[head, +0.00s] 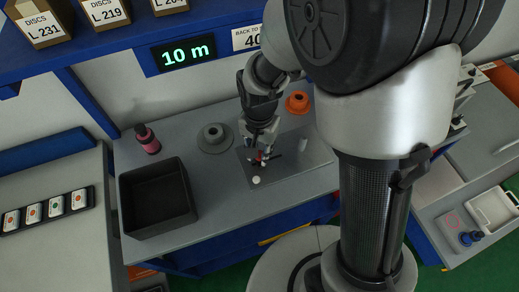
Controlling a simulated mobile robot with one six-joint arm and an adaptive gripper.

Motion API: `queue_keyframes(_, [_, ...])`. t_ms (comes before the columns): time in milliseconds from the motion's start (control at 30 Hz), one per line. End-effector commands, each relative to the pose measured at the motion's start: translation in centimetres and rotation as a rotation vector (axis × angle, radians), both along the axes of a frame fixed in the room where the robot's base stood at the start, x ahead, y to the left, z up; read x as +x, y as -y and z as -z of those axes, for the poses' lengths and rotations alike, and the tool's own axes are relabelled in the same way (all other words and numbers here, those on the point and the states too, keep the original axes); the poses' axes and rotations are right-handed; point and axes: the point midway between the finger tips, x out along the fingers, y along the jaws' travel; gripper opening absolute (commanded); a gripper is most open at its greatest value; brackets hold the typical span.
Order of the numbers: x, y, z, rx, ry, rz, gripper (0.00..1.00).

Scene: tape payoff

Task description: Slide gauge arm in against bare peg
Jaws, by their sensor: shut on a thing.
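My gripper (260,150) points down over a grey metal plate (290,172) on the workbench. Its fingers are shut around a small red part, most likely the gauge arm (259,157), which is largely hidden by the fingers. A dark slot or bar lies on the plate just right of the fingertips. A short pale upright peg (302,145) stands on the plate to the right of my gripper, apart from it. A small white round piece (256,180) sits in front of the gripper. I cannot tell for sure which of these two is the bare peg.
A black open bin (127,207) stands at the left, with a pink-and-black spool-like thing (147,138) behind it. A grey flanged hub (213,137) and an orange one (297,102) stand behind the plate. A display (188,54) reads 10 m. My arm covers the right side.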

Motion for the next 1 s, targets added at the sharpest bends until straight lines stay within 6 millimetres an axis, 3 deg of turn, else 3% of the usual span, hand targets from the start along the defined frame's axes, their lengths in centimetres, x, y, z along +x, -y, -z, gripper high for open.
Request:
queue_keyframes(233, [0.0, 0.0, 0.0, 0.0, 0.0, 0.0, 0.0])
queue_keyframes(600, [0.1, 0.2, 0.0, 0.0, 0.0, 0.001, 0.0])
queue_keyframes(1000, [2.0, 7.0, -0.1, 0.0, 0.0, 0.004, 0.0])
